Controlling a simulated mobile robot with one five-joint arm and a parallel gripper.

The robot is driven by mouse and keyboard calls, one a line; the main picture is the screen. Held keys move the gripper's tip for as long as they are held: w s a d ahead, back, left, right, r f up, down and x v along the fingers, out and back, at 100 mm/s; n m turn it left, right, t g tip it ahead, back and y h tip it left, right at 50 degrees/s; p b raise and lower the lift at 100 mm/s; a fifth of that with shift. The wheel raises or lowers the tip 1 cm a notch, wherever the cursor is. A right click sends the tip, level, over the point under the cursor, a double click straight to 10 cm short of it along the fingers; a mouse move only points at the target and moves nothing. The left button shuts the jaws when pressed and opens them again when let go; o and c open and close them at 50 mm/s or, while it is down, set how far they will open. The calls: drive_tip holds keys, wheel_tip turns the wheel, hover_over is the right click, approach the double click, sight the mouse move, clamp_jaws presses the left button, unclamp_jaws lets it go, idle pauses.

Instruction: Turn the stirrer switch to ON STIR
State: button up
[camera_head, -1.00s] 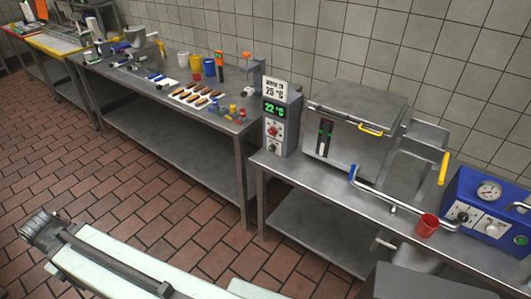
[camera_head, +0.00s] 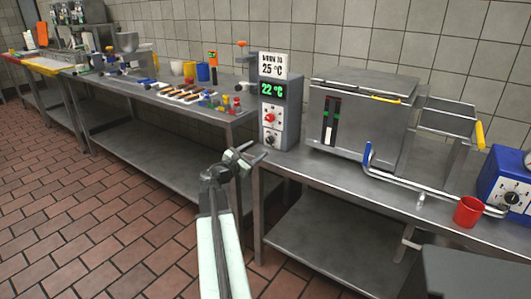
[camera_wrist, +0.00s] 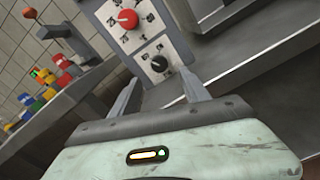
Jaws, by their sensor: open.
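A grey control box (camera_head: 278,112) stands upright on the steel table, with a sign reading 25 °C and a green display reading 22 °C. Its front has a red knob (camera_head: 270,118) above a black knob (camera_head: 270,140). In the wrist view the red knob (camera_wrist: 128,19) is near the top and the black knob (camera_wrist: 159,63) is lower. Their labels are too small to read, so I cannot tell which is the stirrer switch. My gripper (camera_head: 250,158) is open and empty in front of the box. In the wrist view its fingertips (camera_wrist: 160,88) appear on either side below the black knob, apart from it.
A steel vat (camera_head: 362,115) with a lid stands right of the box. A bent pipe with a blue handle (camera_head: 367,155) runs along the table front near a red cup (camera_head: 468,211). Colourful small items (camera_head: 222,103) lie on the left table. Tiled floor is open at left.

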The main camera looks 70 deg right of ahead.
sight(269, 141)
drive_tip(key=x, duration=0.7)
drive_tip(key=shift+d, duration=0.35)
clamp_jaws()
